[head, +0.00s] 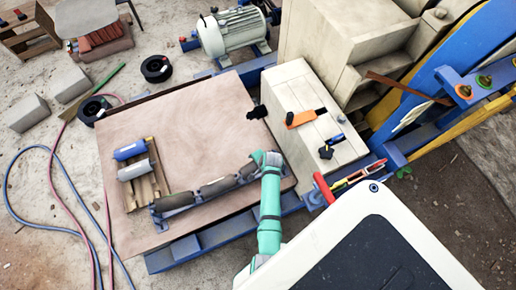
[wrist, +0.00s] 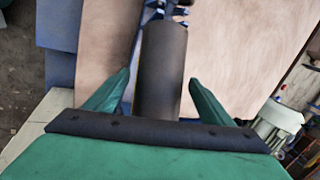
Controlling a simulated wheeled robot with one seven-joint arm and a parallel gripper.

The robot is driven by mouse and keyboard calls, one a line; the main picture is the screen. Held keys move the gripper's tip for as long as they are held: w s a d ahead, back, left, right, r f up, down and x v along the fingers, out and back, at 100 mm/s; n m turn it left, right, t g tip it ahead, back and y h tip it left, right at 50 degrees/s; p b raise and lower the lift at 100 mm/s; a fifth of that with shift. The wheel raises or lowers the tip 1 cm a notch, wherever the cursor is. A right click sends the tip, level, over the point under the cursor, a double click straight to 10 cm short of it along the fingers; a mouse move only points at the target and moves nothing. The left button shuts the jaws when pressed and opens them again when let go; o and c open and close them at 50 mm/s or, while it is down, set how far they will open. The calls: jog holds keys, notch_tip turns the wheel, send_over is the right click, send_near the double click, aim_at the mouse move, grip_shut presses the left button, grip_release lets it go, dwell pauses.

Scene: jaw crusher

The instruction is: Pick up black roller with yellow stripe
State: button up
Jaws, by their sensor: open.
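A dark roller (wrist: 164,55) lies lengthwise between the fingers of my gripper (wrist: 159,77) in the wrist view. No yellow stripe can be made out on it. The fingers are open, one on each side of the roller; contact cannot be told. In the head view, my green gripper (head: 263,160) is at the right end of a row of dark rollers (head: 217,187) in a low frame (head: 176,210) on the brown tabletop (head: 190,125). My gripper and arm partly hide that end of the row.
A wooden pallet (head: 150,190) holds a blue roller (head: 130,150) and a grey roller (head: 133,170) left of the frame. A pale block (head: 297,95) with clamp-like tools stands at the table's right. The upper tabletop is clear. Hoses (head: 62,172) lie on the ground at left.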

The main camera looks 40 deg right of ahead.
jog(key=shift+w+f, duration=0.15)
jog(key=shift+f, duration=0.3)
jog(key=c, duration=1.9)
jog(key=shift+r, duration=0.1)
